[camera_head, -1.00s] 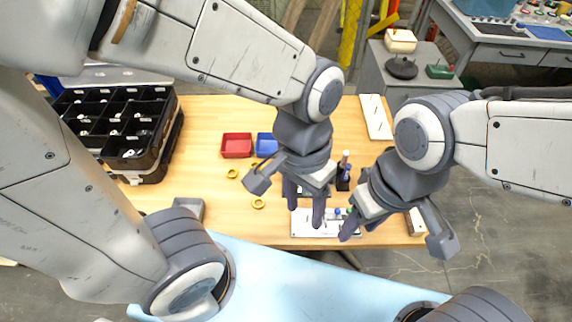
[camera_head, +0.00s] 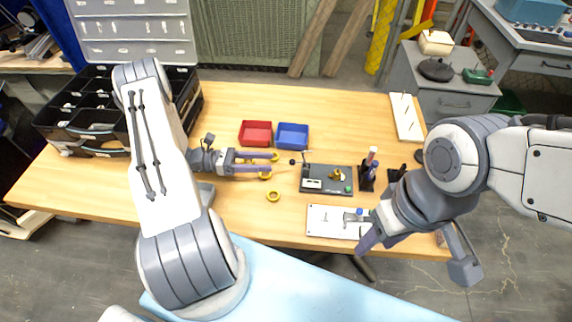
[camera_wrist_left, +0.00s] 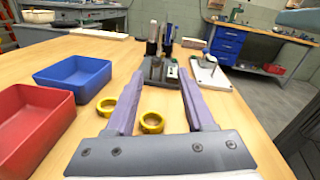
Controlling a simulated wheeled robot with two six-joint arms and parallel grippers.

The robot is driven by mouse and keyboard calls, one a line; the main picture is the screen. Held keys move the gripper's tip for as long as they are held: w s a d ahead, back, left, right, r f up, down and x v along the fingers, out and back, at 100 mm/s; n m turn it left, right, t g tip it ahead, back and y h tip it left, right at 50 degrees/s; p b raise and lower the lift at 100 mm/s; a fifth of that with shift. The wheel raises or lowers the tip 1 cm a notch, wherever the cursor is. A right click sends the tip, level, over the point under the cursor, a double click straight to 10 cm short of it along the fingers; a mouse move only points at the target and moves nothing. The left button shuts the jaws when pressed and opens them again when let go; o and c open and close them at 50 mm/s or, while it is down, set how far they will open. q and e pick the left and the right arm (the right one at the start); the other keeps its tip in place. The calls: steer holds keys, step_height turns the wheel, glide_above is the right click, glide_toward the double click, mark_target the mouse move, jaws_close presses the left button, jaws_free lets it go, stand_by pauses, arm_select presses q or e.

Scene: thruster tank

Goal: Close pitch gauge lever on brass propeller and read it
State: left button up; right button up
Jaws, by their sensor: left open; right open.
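The brass propeller (camera_head: 338,175) sits on a dark gauge board (camera_head: 318,188) on the wooden table. A thin upright post and a black lever knob (camera_head: 293,162) show at the board's left side. My left gripper (camera_head: 279,163) is open and empty. It reaches in from the left, its fingertips just left of the knob. In the left wrist view the gauge board (camera_wrist_left: 158,84) lies beyond the open fingers; the propeller is too small to make out there. My right gripper (camera_head: 368,228) is open over the white board (camera_head: 318,220), near its right end.
Red (camera_head: 255,133) and blue (camera_head: 292,136) trays stand behind my left gripper. Several yellow rings (camera_head: 273,196) lie around its fingers. A dark holder with upright tools (camera_head: 367,178) stands right of the gauge board. A black organizer case (camera_head: 60,128) is at the left.

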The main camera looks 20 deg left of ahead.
arm_select(q)
steer(key=shift+a+f+n+t, duration=0.25)
steer(key=shift+f+n+t, duration=0.05)
steer(key=shift+t, duration=0.1)
steer(key=shift+w+d, duration=0.1)
steer(key=shift+d, duration=0.05)
steer(key=p+x, duration=0.2)
steer(key=x, duration=0.4)
steer(key=shift+w+d+f, duration=0.1)
steer(key=shift+w+d, duration=0.05)
steer(key=shift+d, duration=0.3)
jaws_close()
steer(key=shift+a, duration=0.1)
stand_by(0.6)
